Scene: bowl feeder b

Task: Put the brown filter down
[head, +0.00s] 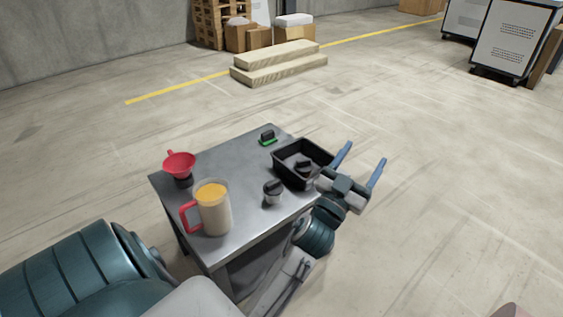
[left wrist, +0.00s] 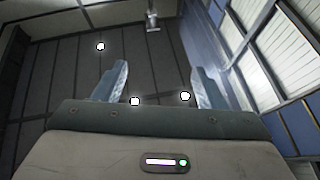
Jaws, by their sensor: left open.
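I cannot make out a brown filter for certain in either view. My left gripper (head: 363,165) is open, with its blue fingers spread and nothing between them. It is beyond the right edge of the grey table (head: 240,150), beside the black bin (head: 289,176). In the left wrist view, the open fingers of my left gripper (left wrist: 160,85) point toward the ceiling and high walls, with nothing held. A dark object (head: 303,167) lies in the bin. My right gripper is not in view.
On the table stand a jug with a red handle (head: 216,215), a red funnel (head: 179,165), a small dark-topped container (head: 272,192) and a small green-and-black item (head: 267,138). Stacked timber (head: 278,63) lies beyond.

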